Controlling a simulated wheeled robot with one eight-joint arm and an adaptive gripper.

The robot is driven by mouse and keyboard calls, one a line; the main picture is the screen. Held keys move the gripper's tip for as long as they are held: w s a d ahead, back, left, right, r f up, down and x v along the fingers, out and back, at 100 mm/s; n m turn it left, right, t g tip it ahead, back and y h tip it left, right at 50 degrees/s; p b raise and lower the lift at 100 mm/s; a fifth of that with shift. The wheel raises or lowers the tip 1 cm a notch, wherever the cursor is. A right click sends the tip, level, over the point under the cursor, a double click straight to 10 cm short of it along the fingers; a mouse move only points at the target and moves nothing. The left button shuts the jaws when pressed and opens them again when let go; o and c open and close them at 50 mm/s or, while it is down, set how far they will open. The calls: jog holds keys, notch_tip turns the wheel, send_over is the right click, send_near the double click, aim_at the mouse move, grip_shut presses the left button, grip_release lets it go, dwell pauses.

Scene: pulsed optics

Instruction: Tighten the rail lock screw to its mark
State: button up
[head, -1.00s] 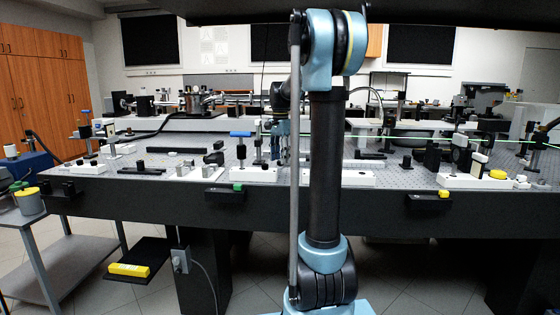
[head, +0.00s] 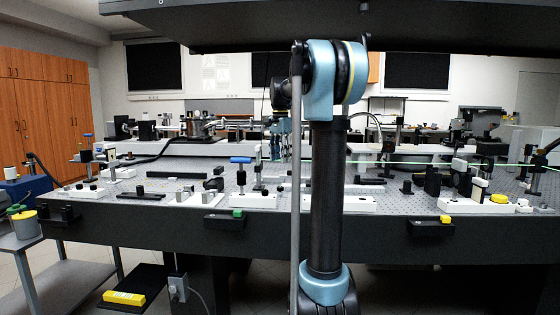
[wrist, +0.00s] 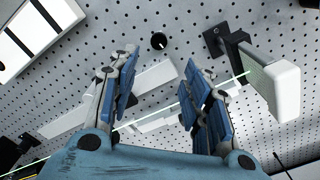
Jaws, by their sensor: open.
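I cannot tell which fitting is the rail lock screw, and no mark for it is readable. A blue T-shaped handle (head: 240,160) stands upright on a white block (head: 253,201) at the table's front. My gripper (wrist: 160,62) is open and empty, its blue fingers spread above the perforated table. A small round black knob (wrist: 158,41) shows just beyond and between the fingertips in the wrist view, apart from them. In the head view my gripper (head: 279,138) is small, partly hidden by my own arm, to the right of the blue handle.
A green beam (head: 430,162) crosses the optical table (head: 330,235). In the wrist view a white plate on a black mount (wrist: 275,80) stands right of the fingers, and a white block with black strips (wrist: 38,30) lies upper left. A dark shelf (head: 420,28) overhangs the table.

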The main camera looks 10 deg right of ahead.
jog(key=shift+c, duration=1.3)
notch_tip(320, 180, up, 5)
jog(key=n, duration=1.3)
send_over(280, 187)
notch_tip(280, 187, down, 17)
jog(key=shift+w, duration=0.1)
grip_shut()
